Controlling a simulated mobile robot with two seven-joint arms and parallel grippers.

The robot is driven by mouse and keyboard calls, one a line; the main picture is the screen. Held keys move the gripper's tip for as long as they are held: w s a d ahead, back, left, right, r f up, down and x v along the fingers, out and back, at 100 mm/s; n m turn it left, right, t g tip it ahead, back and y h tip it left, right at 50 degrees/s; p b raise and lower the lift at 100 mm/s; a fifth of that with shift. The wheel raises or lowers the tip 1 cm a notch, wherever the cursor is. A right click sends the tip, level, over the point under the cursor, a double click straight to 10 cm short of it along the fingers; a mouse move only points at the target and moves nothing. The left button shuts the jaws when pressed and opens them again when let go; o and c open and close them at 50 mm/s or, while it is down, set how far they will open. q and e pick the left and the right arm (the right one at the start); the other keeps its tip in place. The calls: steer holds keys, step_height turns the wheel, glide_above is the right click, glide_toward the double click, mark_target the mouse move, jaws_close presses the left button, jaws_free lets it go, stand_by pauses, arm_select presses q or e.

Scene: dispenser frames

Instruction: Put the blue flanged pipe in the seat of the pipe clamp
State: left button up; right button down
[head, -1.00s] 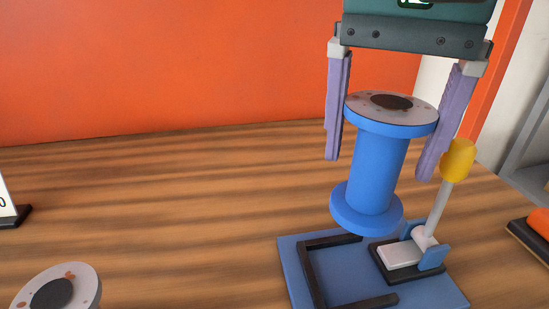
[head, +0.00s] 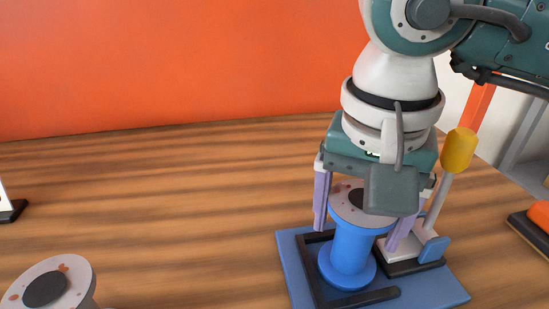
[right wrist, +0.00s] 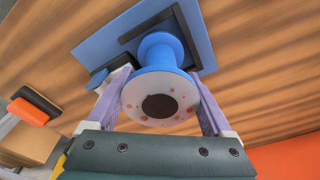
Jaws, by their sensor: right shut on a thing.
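The blue flanged pipe (head: 352,248) stands roughly upright inside the black angled bracket (head: 313,281) on the blue base plate of the pipe clamp (head: 440,291). I cannot tell whether its lower flange rests on the plate. My right gripper (head: 363,230) is above it, with its purple fingers shut on the pipe at its grey-topped upper flange. In the right wrist view the pipe (right wrist: 157,50) lies between both fingers (right wrist: 159,100). The clamp's yellow-handled lever (head: 459,150) stands up at the right. My left gripper is not in view.
Another grey-topped flanged piece (head: 70,265) stands at the lower left. A white sign with a black foot (head: 12,212) is at the left edge. An orange-and-black object (head: 535,222) lies at the right edge. The wooden table's left middle is clear.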

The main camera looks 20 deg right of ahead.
steer(key=shift+f, duration=0.1)
jaws_free()
steer(key=r, duration=0.8)
steer(key=s+a+r+p, duration=0.1)
steer(key=r, duration=0.3)
steer(key=shift+r, duration=0.15)
